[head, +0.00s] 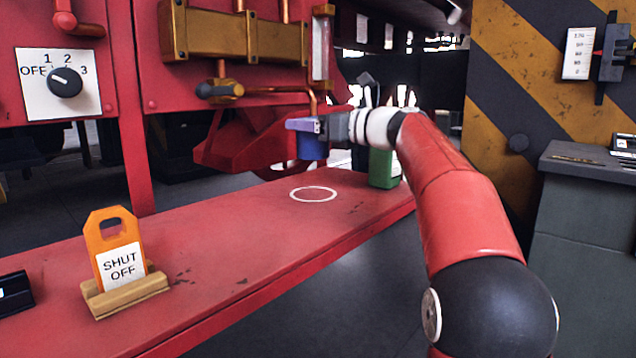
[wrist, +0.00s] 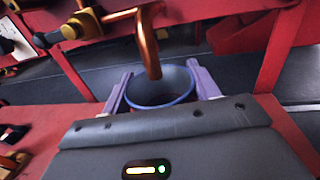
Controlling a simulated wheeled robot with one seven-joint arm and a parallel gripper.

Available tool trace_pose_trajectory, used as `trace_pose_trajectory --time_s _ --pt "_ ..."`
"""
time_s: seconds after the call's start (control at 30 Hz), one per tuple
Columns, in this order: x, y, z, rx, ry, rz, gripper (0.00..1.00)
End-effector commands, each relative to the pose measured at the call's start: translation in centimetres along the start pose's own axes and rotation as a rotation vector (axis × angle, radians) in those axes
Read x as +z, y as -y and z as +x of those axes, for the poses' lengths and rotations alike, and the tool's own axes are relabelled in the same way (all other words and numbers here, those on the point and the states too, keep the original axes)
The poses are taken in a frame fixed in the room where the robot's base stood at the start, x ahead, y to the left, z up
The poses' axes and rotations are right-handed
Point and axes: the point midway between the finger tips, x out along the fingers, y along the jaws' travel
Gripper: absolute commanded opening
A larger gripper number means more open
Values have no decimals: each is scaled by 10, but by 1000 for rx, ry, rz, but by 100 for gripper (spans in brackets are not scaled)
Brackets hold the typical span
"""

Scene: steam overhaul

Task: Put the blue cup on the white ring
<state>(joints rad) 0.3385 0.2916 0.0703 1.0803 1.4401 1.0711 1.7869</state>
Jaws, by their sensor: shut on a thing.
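The blue cup (head: 311,147) is held upright in the air in the head view, above the red bench top. It also shows in the wrist view (wrist: 163,95), its round rim between the two lilac fingers. My gripper (head: 301,126) is shut on the cup, with one finger on each side of it in the wrist view (wrist: 160,88). The white ring (head: 314,194) is a thin circle on the red bench, below the cup in the head picture. Nothing stands on the ring. The cup's bottom is clear of the bench.
A green block or can (head: 383,168) stands on the bench beneath my wrist. A copper pipe (wrist: 149,45) hangs close behind the cup in the wrist view. An orange "SHUT OFF" tag (head: 117,245) stands in a wooden holder (head: 127,292) at left. The bench between is clear.

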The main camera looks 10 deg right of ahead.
Motion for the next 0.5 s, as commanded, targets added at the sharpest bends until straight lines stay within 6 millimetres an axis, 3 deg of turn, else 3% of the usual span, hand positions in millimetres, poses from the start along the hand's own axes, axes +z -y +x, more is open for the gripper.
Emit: trace_pose_trajectory --time_s 0.03,0.1,0.37,0.5 --pt "-17 0 0 0 -2 3 32" --pt "-29 0 0 0 0 2 32" --pt "-49 0 -1 -1 0 0 32" --pt "-71 0 -1 -1 -1 1 32"
